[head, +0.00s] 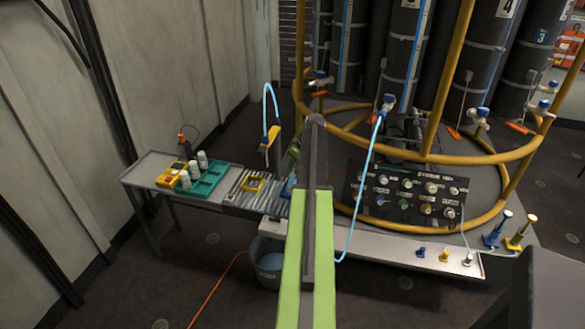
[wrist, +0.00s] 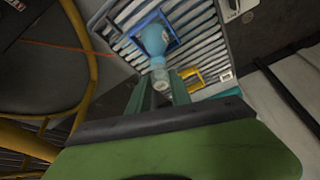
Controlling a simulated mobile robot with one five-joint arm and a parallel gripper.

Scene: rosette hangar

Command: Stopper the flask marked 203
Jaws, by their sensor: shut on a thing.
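A flask with a pale blue round body (wrist: 154,40) stands in a blue square frame (wrist: 172,46) on a slatted rack in the wrist view. Its number cannot be read. My gripper (wrist: 163,86) has its green fingers shut on a small clear glass piece (wrist: 161,75), in line with the flask's neck. I cannot tell whether this piece is a stopper or the neck's end, nor whether a gap lies between. In the head view my gripper (head: 294,155) is small and partly hidden by my arm, above a blue thing (head: 287,187) at the rack's right end.
A yellow frame (head: 251,184) sits on the slatted rack (head: 240,200). Left of it are a teal tray (head: 203,181) with white bottles and a yellow meter (head: 172,175). A grey bucket (head: 268,262) stands below. A valve panel (head: 410,192) and yellow railing (head: 445,159) are right.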

